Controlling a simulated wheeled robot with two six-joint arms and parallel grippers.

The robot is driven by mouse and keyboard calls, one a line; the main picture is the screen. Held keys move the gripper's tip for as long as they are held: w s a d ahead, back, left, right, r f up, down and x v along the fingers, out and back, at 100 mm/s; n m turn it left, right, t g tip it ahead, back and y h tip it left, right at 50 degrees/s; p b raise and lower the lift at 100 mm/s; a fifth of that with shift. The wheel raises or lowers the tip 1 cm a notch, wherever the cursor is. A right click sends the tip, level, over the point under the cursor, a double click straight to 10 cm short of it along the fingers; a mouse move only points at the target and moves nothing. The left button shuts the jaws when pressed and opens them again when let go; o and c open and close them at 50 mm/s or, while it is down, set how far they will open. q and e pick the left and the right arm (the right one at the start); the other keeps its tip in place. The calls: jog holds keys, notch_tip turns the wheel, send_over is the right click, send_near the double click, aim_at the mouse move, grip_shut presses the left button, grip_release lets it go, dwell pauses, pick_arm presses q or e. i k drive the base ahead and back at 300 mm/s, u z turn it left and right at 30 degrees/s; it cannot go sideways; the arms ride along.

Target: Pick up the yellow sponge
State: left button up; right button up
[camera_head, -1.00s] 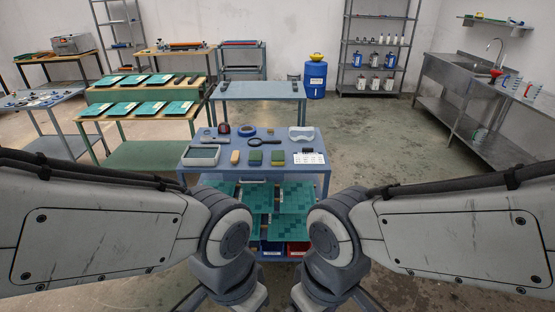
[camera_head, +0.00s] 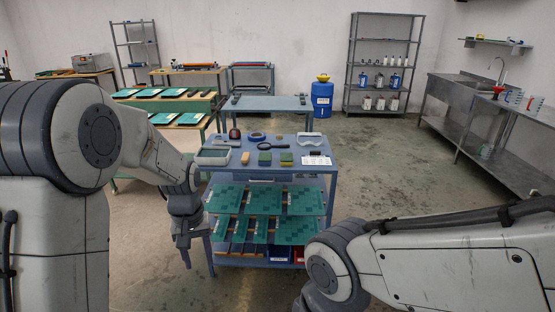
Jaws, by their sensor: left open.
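A small yellow-tan block (camera_head: 245,158), which looks like the yellow sponge, lies on the top of the blue cart (camera_head: 225,172). Two green pads, a left one (camera_head: 264,159) and a right one (camera_head: 286,159), lie in a row to its right. My left gripper (camera_head: 184,255) hangs fingers down beside the cart's left side, below the level of its top.
A grey tray (camera_head: 213,156), a magnifier (camera_head: 270,146), a blue tape roll (camera_head: 256,136) and goggles (camera_head: 307,140) share the cart top. Green plates (camera_head: 300,201) fill the shelves below. A blue table (camera_head: 265,103) stands behind. Floor to the right is clear.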

aim_at(286, 158)
jog(key=u, duration=0.1)
jog(key=i, duration=1.7)
jog(key=z, duration=0.55)
jog(key=i, duration=0.7)
jog(key=z, duration=0.15)
